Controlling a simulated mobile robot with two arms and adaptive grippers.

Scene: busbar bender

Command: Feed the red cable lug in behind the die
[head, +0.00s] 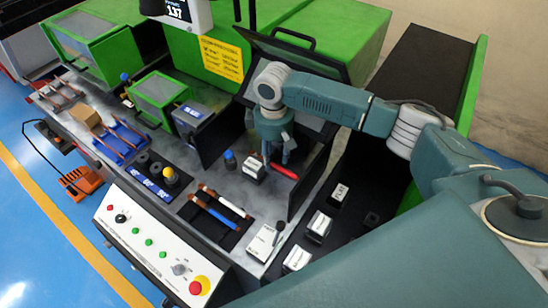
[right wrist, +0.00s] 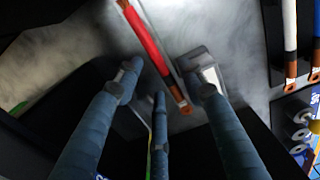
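The red cable lug (head: 284,171) lies on the grey machine bed in the head view. In the right wrist view its red sleeve (right wrist: 146,40) runs down to a copper end (right wrist: 182,106). A dark block with a white label (head: 253,167) lies beside it; this block also shows in the right wrist view (right wrist: 193,62). I cannot tell whether it is the die. My right gripper (head: 278,160) is over the red lug, pointing down. In the right wrist view its fingers (right wrist: 163,88) are spread, with nothing visibly held. My left gripper is out of view.
A dark upright plate (head: 308,180) stands right of the red lug. A black tray with blue and white cables (head: 214,212) lies in front. Labelled blocks (head: 319,226) lie on the right shelf. A blue-topped post (head: 229,160) stands left of the gripper.

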